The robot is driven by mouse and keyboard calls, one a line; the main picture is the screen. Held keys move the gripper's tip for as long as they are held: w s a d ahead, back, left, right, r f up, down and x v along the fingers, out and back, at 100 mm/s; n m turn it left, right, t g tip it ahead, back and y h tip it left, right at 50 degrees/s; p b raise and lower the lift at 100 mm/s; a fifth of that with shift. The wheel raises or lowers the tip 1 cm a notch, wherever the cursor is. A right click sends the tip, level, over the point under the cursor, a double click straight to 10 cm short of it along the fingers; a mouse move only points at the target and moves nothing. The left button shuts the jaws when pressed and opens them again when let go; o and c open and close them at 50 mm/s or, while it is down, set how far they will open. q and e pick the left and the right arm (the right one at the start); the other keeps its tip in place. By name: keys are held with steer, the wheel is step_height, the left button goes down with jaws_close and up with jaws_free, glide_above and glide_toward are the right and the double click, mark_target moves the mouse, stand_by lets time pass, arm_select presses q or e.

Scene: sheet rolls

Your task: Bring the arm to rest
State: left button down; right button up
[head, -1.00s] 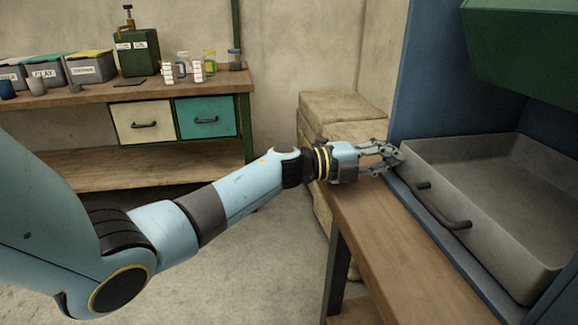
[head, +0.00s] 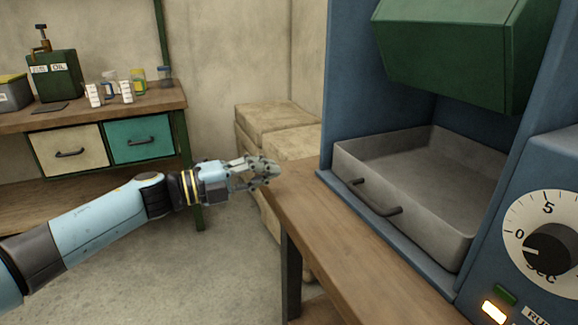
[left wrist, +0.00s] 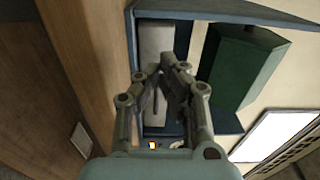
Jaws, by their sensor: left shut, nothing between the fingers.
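My left arm comes in from the lower left of the head view. Its gripper (head: 268,172) is shut and empty, just left of the near wooden bench (head: 330,230) and apart from the machine. In the left wrist view the gripper's fingertips (left wrist: 168,70) are together with nothing between them. My right gripper is in neither view.
A blue machine (head: 345,85) on the bench holds a grey tray (head: 375,165) with a handle, below a green block (head: 450,60). A dial (head: 550,245) is at the right. A workbench (head: 150,102) with drawers and jars stands behind. Stacked pale blocks (head: 275,120) stand beyond the gripper.

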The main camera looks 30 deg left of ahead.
arm_select(q)
steer(key=s+a+f+n+g+y, duration=0.1)
steer(key=s+a+f+n+y, duration=0.4)
steer(key=f, duration=0.6)
steer(key=s+a+f+n+g+y, duration=0.1)
steer(key=s+f+n+y, duration=0.2)
steer(key=s+f+n, duration=0.6)
steer(key=s+a+f+n+g+y, duration=0.1)
steer(key=s+a+f+n+y, duration=0.15)
steer(key=f, duration=1.05)
steer(key=s+d+f+n+g, duration=0.2)
steer(key=s+f, duration=0.3)
steer(key=s, duration=0.7)
steer(key=s+d+f+n+g+y, duration=0.1)
steer(key=s+d+f+n+g, duration=0.2)
steer(key=s, duration=0.9)
steer(key=s+d+f+n+g, duration=0.3)
steer(key=s+f+g, duration=0.2)
steer(key=s, duration=0.8)
step_height(320, 180, down, 4)
steer(key=shift+r+n+g, duration=0.25)
steer(key=shift+n+g, duration=0.05)
steer(key=shift+n, duration=0.05)
steer(key=shift+d, duration=0.1)
